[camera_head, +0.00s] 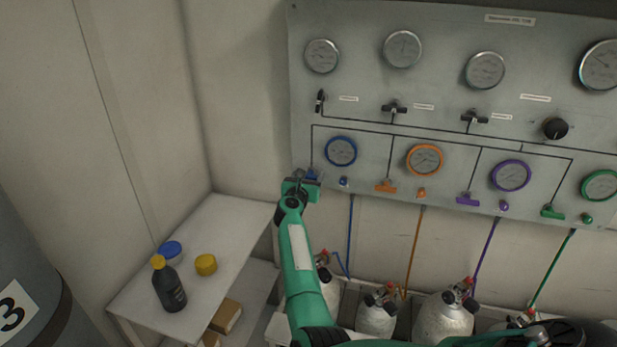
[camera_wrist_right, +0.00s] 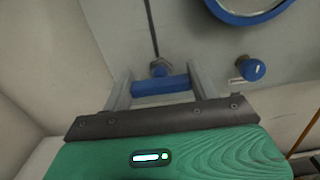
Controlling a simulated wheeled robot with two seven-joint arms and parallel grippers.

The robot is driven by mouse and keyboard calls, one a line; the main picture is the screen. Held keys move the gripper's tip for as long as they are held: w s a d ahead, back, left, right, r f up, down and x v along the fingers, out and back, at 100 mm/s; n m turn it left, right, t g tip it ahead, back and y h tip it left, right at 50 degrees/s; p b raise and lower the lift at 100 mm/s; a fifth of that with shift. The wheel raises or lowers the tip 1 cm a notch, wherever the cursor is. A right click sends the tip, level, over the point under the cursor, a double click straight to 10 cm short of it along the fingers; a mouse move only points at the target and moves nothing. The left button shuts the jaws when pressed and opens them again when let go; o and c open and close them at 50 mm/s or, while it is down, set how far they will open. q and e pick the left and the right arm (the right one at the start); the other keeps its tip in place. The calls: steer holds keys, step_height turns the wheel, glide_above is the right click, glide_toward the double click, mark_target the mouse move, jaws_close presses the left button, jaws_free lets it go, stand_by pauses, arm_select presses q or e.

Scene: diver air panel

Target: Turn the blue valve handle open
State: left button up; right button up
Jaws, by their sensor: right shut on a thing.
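The blue valve handle (camera_wrist_right: 162,85) is a short blue bar on the panel, lying crosswise between the two grey fingers of my right gripper (camera_wrist_right: 160,88) in the right wrist view. The right gripper is shut on it. In the head view my right gripper (camera_head: 305,178) is at the panel's lower left, below and left of the blue-ringed gauge (camera_head: 341,151), and mostly hides the blue handle (camera_head: 313,174). The orange handle (camera_head: 385,187) stands level, to its right. My left gripper is not in view.
A blue knob (camera_wrist_right: 252,69) sits close to the right of the handle. Purple (camera_head: 467,200) and green (camera_head: 552,212) handles follow along the panel (camera_head: 440,120). A side table (camera_head: 225,225) at left holds a dark bottle (camera_head: 170,288) and two small containers. Gas cylinders (camera_head: 376,318) stand below.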

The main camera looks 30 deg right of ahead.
steer(key=shift+r+n+p, duration=0.1)
steer(key=shift+n+p, duration=0.3)
steer(key=shift+n, duration=0.5)
steer(key=n+p, duration=0.2)
steer(key=n, duration=0.4)
steer(key=shift+w+a+p, duration=0.1)
steer(key=shift+p, duration=0.2)
steer(key=n+p, duration=0.2)
steer(key=n, duration=0.2)
steer(key=shift+n, duration=0.3)
steer(key=shift+n+p, duration=0.65)
steer(key=shift+n, duration=0.95)
steer(key=shift+f+n, duration=0.2)
steer(key=shift+n, duration=0.1)
steer(key=o, duration=1)
steer(key=shift+w, duration=0.1)
